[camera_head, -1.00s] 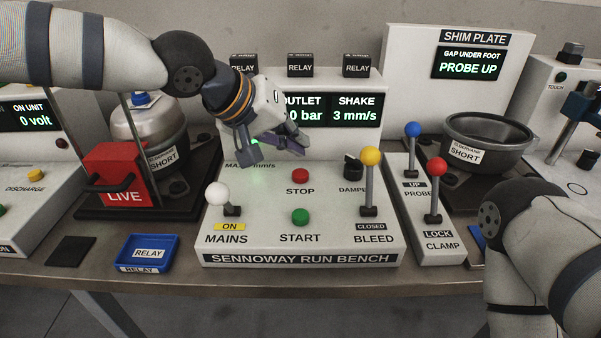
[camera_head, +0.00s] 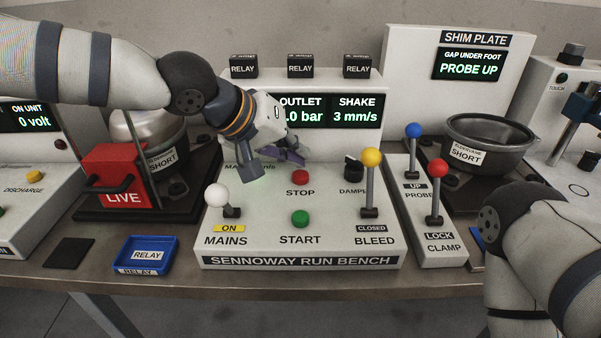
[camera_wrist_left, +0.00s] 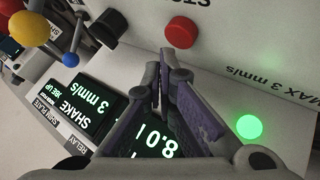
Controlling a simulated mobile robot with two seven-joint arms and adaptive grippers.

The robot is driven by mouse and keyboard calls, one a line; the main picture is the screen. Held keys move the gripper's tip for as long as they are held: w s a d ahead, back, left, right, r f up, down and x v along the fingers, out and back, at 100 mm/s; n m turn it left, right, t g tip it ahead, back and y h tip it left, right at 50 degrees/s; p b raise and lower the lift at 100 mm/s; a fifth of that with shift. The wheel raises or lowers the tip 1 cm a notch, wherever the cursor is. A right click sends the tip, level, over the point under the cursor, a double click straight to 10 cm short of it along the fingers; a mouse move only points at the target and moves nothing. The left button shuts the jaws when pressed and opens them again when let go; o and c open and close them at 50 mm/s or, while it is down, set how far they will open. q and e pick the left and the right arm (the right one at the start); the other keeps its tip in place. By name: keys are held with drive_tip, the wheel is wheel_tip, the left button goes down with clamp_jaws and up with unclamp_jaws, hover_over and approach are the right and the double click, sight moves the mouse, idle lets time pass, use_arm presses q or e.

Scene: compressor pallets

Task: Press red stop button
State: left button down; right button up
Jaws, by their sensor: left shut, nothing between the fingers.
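The red STOP button (camera_head: 300,176) sits on the sloped white panel of the run bench (camera_head: 330,235), above the green START button (camera_head: 300,217). My left gripper (camera_head: 298,158) is shut and empty, just above and behind the red button, apart from it. In the left wrist view the red button (camera_wrist_left: 183,32) lies a little beyond the closed fingertips (camera_wrist_left: 165,58). My right gripper is not in view; only part of my right arm shows at lower right.
A white-knob MAINS lever (camera_head: 217,195) stands at left, a yellow-knob BLEED lever (camera_head: 371,156) and a black DAMPER knob (camera_head: 353,167) at right. Blue (camera_head: 413,130) and red (camera_head: 437,168) levers stand farther right. Relays (camera_head: 300,66) top the display behind.

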sight(297, 172)
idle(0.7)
use_arm(q)
drive_tip(key=shift+f, duration=0.45)
drive_tip(key=shift+f, duration=0.55)
idle(0.6)
drive_tip(key=shift+r+p, duration=0.3)
drive_tip(key=shift+r, duration=0.75)
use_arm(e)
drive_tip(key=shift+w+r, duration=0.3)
use_arm(q)
drive_tip(key=shift+f, duration=0.1)
drive_tip(key=shift+r+p, duration=0.35)
drive_tip(key=shift+r, duration=2.2)
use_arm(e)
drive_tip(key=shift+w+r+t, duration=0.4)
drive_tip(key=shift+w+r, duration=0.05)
